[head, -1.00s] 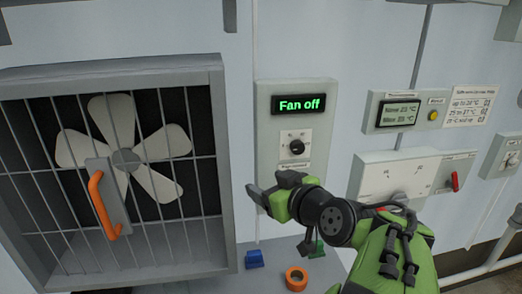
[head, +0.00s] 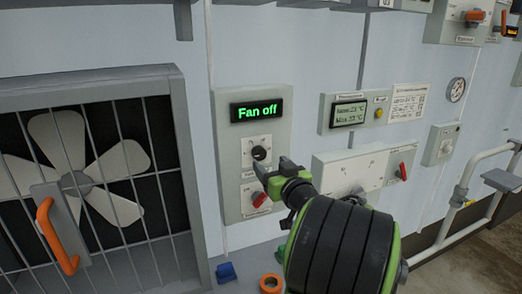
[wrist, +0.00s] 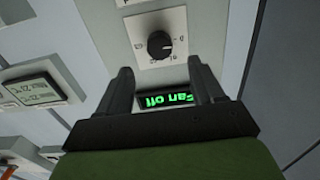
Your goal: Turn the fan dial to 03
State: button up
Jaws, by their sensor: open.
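The fan dial is a round black knob (head: 259,153) on a white scale plate, below a display (head: 257,110) that reads "Fan off" in green. In the wrist view the dial (wrist: 160,44) shows upside down, just beyond my fingertips and roughly centred between them; its scale is too small to read surely. My gripper (head: 275,172) is open and empty, in front of the fan panel just below the dial; it also shows in the wrist view (wrist: 162,75). The fingers look apart from the knob. The fan (head: 75,180) sits behind a grille at the left.
A red switch (head: 259,199) sits below the dial on the same panel. To the right are a thermometer display (head: 349,113), a printed chart (head: 408,101) and a box with a red switch (head: 402,171). A blue object (head: 226,271) and an orange ring (head: 270,283) lie on the ledge below.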

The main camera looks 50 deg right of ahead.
aim_at(261, 154)
jog(key=p+x, duration=0.1)
jog(key=x, duration=0.6)
jog(key=shift+w+p, duration=0.15)
jog(key=shift+p, duration=0.2)
jog(key=shift+c, duration=0.3)
jog(key=c, duration=1)
